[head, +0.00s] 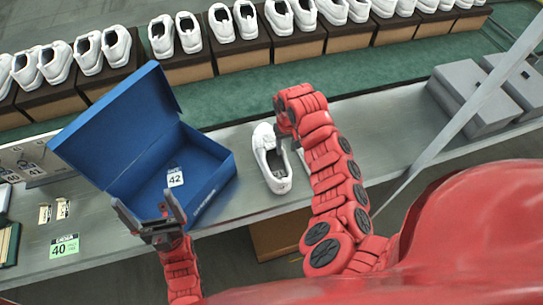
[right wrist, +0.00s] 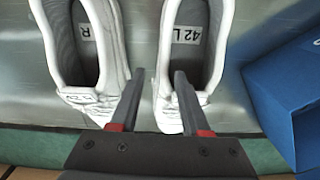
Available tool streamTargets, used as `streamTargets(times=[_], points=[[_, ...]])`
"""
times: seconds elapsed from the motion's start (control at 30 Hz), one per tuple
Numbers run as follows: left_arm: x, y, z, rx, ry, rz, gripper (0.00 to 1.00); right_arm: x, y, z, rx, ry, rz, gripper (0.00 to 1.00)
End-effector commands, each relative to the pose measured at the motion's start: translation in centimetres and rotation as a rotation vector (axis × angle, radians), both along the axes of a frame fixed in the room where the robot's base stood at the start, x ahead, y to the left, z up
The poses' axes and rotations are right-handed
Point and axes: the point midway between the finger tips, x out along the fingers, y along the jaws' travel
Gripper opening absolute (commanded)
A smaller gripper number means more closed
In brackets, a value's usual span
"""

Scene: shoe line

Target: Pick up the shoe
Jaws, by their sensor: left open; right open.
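A pair of white shoes stands side by side on the grey table. In the head view the left one (head: 277,185) is mostly clear and the other is largely hidden behind my right arm. In the right wrist view the insoles read "R" in one shoe (right wrist: 115,60) and "42 L" in the other (right wrist: 228,25). My right gripper (right wrist: 160,75) is open at the pair. One finger is over the gap between the shoes, the other over the opening of the "42 L" shoe; contact is unclear. My left gripper (head: 150,214) is open and empty by the blue box's front left.
An open blue box (head: 212,187) with a "42" card (head: 175,177) stands left of the shoes. Grey blocks (head: 478,95) are at the right. A green "40" card (head: 64,246) lies at the left. Several white shoes on brown boxes (head: 187,70) line the back.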

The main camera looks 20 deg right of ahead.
Motion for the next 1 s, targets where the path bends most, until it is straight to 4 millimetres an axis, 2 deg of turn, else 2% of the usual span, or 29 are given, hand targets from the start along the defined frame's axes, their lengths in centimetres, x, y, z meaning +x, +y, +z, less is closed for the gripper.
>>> streamTargets(times=[0.2, 0.4, 0.77, 1.0], points=[[0.0, 0.0, 1.6, 0.0, 0.0, 0.0, 1.0, -0.1, 0.0, -2.0, 0.002, 0.007, 0.0, 0.47], [0.0, 0.0, 1.9, 0.0, 0.0, 0.0, 1.0, 0.1, -0.1, -4.1, 0.001, 0.003, 0.0, 0.47], [0.0, 0.0, 1.9, 0.0, 0.0, 0.0, 1.0, 0.1, -0.1, -4.8, -0.001, 0.001, 0.001, 0.47], [0.0, 0.0, 1.9, 0.0, 0.0, 0.0, 1.0, 0.1, -0.1, -4.7, 0.0, 0.001, 0.001, 0.03]])
